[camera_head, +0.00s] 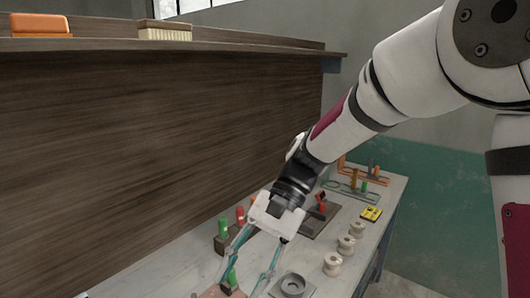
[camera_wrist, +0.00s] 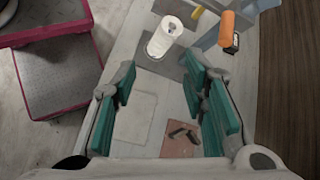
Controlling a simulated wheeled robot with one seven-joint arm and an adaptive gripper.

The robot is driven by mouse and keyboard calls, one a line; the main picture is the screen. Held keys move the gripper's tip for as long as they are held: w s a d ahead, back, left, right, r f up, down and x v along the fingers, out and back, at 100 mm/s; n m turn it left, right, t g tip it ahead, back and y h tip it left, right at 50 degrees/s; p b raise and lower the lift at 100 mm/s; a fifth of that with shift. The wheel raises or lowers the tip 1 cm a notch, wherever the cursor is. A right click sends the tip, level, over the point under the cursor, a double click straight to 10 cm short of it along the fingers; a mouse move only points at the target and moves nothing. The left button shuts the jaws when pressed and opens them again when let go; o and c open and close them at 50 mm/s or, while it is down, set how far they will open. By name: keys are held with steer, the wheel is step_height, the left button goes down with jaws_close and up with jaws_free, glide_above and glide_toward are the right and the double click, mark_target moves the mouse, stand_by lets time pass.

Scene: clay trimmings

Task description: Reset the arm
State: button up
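My gripper (camera_head: 246,280) reaches down over the worktable in the head view, at the end of my extended arm. Its two teal fingers stand well apart. In the wrist view my gripper (camera_wrist: 160,82) is also spread open, with nothing held between the fingers. A reddish mat (camera_wrist: 182,140) with dark scraps on it lies below, close to the right finger.
A round grey dish (camera_head: 292,286) and white spools (camera_head: 332,264) stand right of my gripper. A green-topped item (camera_head: 223,228) is left of it. A yellow item (camera_head: 371,214) lies farther back. A high brown shelf (camera_head: 150,130) rises at left, carrying a brush (camera_head: 165,30).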

steer(key=s+d+r+n+t+h, duration=0.1)
steer(key=s+d+r+t+h, duration=0.1)
steer(key=d, duration=0.5)
steer(key=s+d+r+n+t+h, duration=0.1)
steer(key=s+d+r+t+h, duration=0.1)
steer(key=s+d+t, duration=0.2)
steer(key=s+d+r+n+t+h, duration=0.1)
steer(key=s+d+r+t+h, duration=0.1)
steer(key=d+t, duration=0.4)
steer(key=s+d, duration=0.1)
steer(key=d, duration=0.4)
steer(key=shift+d+r+t, duration=0.25)
steer(key=shift+d+t, duration=0.05)
steer(key=shift+s, duration=0.1)
